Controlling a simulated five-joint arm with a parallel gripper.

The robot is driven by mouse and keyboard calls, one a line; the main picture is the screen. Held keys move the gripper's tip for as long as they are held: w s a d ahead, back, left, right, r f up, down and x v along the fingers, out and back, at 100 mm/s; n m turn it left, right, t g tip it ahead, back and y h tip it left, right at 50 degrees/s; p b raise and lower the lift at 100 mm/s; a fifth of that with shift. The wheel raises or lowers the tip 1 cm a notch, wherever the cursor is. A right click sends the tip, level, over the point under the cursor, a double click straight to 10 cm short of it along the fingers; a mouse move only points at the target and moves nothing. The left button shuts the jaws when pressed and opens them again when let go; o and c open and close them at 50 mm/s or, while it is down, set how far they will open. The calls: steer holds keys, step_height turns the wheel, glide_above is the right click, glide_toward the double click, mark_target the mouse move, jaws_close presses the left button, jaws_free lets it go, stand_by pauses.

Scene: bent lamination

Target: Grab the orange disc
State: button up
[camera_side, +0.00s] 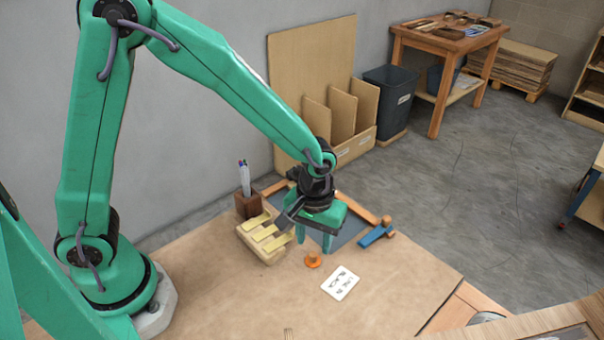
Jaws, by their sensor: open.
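The orange disc (313,261) lies on the brown work surface (300,300), with a small raised part on top. My gripper (315,241) points down just above and behind the disc, its two green fingers apart. Nothing shows between the fingers. I cannot tell from this view exactly how high the fingertips are over the surface.
A wooden block with yellow pieces (262,238) stands close left of my gripper, a pen holder (247,205) behind it. A blue block (377,235) lies to the right on a framed dark panel (348,232). A white card (341,283) lies in front. The front left surface is clear.

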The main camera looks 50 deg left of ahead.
mark_target(314, 253)
steer(key=shift+f, duration=1.9)
jaws_close()
